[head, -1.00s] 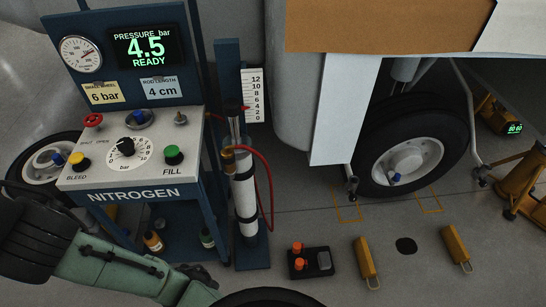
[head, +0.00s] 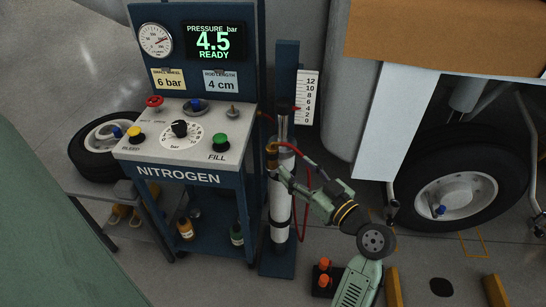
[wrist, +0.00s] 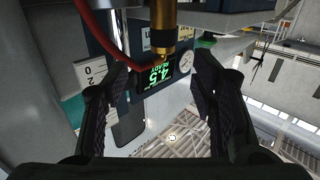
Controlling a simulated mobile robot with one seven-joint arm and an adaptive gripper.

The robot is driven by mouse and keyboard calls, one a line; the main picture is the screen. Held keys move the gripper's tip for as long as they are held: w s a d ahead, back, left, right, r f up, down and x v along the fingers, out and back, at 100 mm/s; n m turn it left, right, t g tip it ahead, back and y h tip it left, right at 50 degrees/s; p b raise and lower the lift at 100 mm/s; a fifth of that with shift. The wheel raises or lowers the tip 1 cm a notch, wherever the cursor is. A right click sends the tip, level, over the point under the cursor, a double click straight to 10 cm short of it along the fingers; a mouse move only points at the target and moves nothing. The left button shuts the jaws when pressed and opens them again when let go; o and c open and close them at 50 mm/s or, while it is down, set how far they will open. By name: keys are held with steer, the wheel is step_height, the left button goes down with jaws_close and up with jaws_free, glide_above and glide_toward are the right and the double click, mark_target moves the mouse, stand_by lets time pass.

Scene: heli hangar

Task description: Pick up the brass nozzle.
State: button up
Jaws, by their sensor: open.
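The brass nozzle (wrist: 163,38) hangs at the top middle of the wrist view, a gold cylinder with a narrow tip pointing down in the picture. A red hose (wrist: 112,50) curves beside it. In the head view the nozzle (head: 271,153) is a small brass piece at the upper side of the white cylinder on the blue stand. My gripper (head: 280,180) is just below and beside it. In the wrist view my gripper (wrist: 160,80) is open and empty, with a finger on each side and the nozzle tip near the gap between the fingertips.
The blue nitrogen cart (head: 185,150) stands left of the gripper, with knobs on its panel. The blue stand (head: 284,262) with its scale (head: 307,97) is close to the fingers.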

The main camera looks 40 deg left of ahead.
mark_target(276, 152)
steer(key=p+x, duration=0.1)
steer(key=x, duration=0.4)
steer(key=shift+s, duration=0.15)
steer(key=p+x, duration=0.2)
steer(key=x, duration=0.3)
steer(key=shift+s+r+p, duration=0.15)
steer(key=shift+s+p, duration=0.05)
steer(key=shift+p, duration=0.2)
steer(key=shift+w+a, duration=0.1)
steer(key=shift+a, duration=0.15)
steer(key=shift+c, duration=0.2)
jaws_close()
